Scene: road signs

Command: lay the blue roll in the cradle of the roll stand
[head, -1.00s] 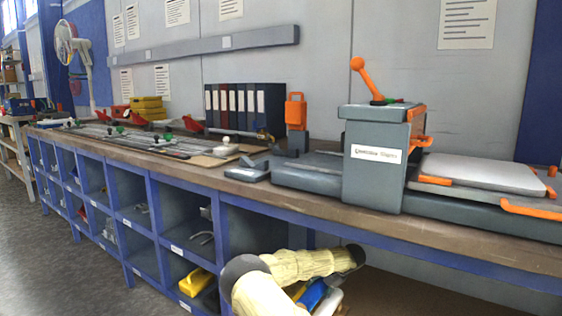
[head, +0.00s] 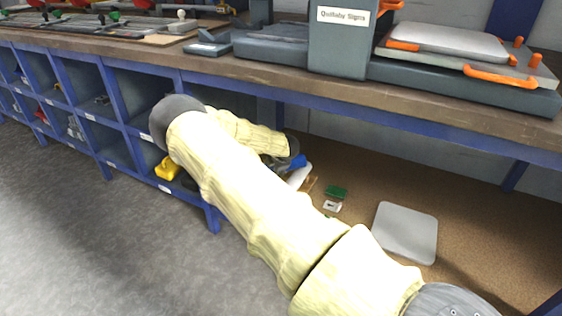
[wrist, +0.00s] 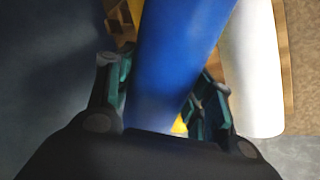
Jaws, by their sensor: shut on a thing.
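My gripper (wrist: 165,78) is shut on the blue roll (wrist: 182,45) in the wrist view, with one finger on each side of it. The roll runs up out of the picture, so its far end is hidden. In the head view a small part of the blue roll (head: 298,161) shows beyond my arm, under the bench. A white roll (wrist: 255,70) lies just to its right. Brown wooden parts (wrist: 119,22), possibly of the roll stand, and some yellow show behind the blue roll. The cradle cannot be made out.
The bench (head: 450,110) with a grey press overhangs the area. Blue cubbyholes (head: 105,142) stand left, one holding a yellow object (head: 168,167). On the brown surface below are a green block (head: 336,192), a small white item (head: 332,206) and a grey plate (head: 407,232).

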